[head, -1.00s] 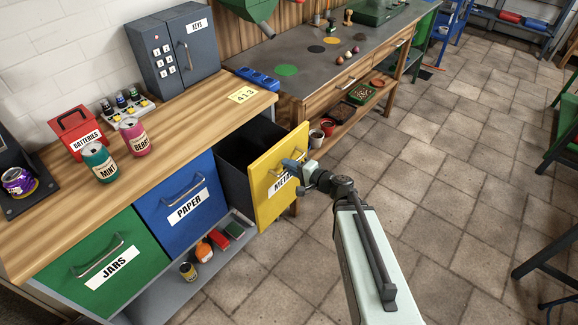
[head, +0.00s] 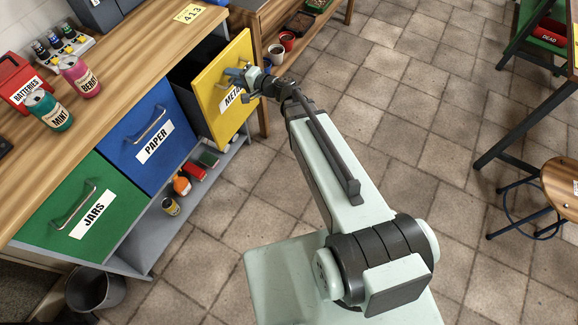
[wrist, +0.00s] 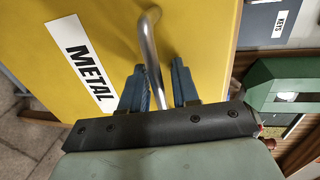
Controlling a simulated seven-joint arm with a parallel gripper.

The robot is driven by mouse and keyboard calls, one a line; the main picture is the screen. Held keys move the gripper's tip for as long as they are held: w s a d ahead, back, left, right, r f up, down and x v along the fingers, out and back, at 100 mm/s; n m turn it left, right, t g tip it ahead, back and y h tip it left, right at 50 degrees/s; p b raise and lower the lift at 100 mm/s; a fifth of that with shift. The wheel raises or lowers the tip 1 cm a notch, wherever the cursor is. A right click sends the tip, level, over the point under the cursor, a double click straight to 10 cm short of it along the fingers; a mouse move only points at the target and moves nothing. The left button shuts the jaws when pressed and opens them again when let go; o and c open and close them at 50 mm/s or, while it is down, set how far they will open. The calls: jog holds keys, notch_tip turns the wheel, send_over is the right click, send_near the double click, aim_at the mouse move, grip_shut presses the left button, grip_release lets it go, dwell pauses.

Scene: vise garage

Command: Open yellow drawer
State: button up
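The yellow drawer (head: 222,92), labelled METAL, stands pulled out from the cabinet. Its dark inside shows behind the front panel in the head view. Its front fills much of the wrist view (wrist: 190,30). A curved metal handle (wrist: 149,50) stands out from the front. My gripper (head: 243,76) is at the handle. In the wrist view my gripper's blue fingers (wrist: 160,85) stand on either side of the handle bar. The bar is close to the left finger, and a narrow gap shows toward the right finger, so the fingers look open around it.
The blue PAPER drawer (head: 131,117) and green JARS drawer (head: 118,190) are shut. A shelf with bottles (head: 181,184) lies below. Cans (head: 47,110) stand on the wooden worktop (head: 110,80). A stool (head: 560,190) is at right; the tiled floor (head: 430,120) between is clear.

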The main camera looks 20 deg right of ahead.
jog(key=r+x, duration=0.2)
jog(key=x, duration=0.9)
jog(key=v, duration=1.4)
jog(key=s+d+f+n+g+h, duration=0.4)
jog(key=s+f+g, duration=0.2)
jog(key=s+f, duration=0.6)
jog(key=s+d+f+n+g+h, duration=0.3)
jog(key=s+d+f+g+h, duration=0.2)
jog(key=s+f, duration=0.7)
notch_tip(320, 180, down, 2)
jog(key=shift+s+d+f+n+g, duration=0.15)
jog(key=shift+d+n+g, duration=0.2)
jog(key=shift+g, duration=0.75)
